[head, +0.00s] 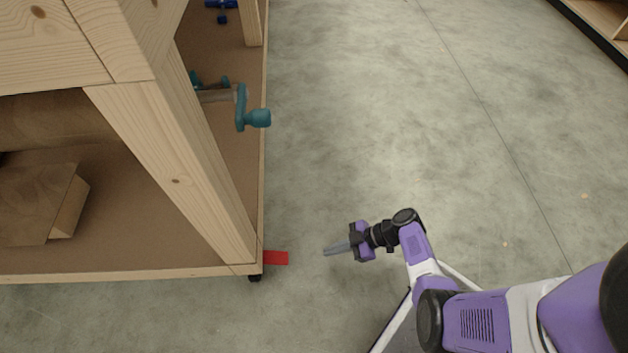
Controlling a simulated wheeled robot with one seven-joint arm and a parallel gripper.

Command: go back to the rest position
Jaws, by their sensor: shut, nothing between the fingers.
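My gripper (338,248) is in the lower middle of the head view, at the end of my purple and black arm. It points left, and its thin grey fingers are shut together with nothing between them. It is over the bare floor, to the right of the workbench's near corner and apart from it. No object is in contact with it.
Concrete floor (400,110) is clear in the middle. A shelf edge (600,40) is top right.

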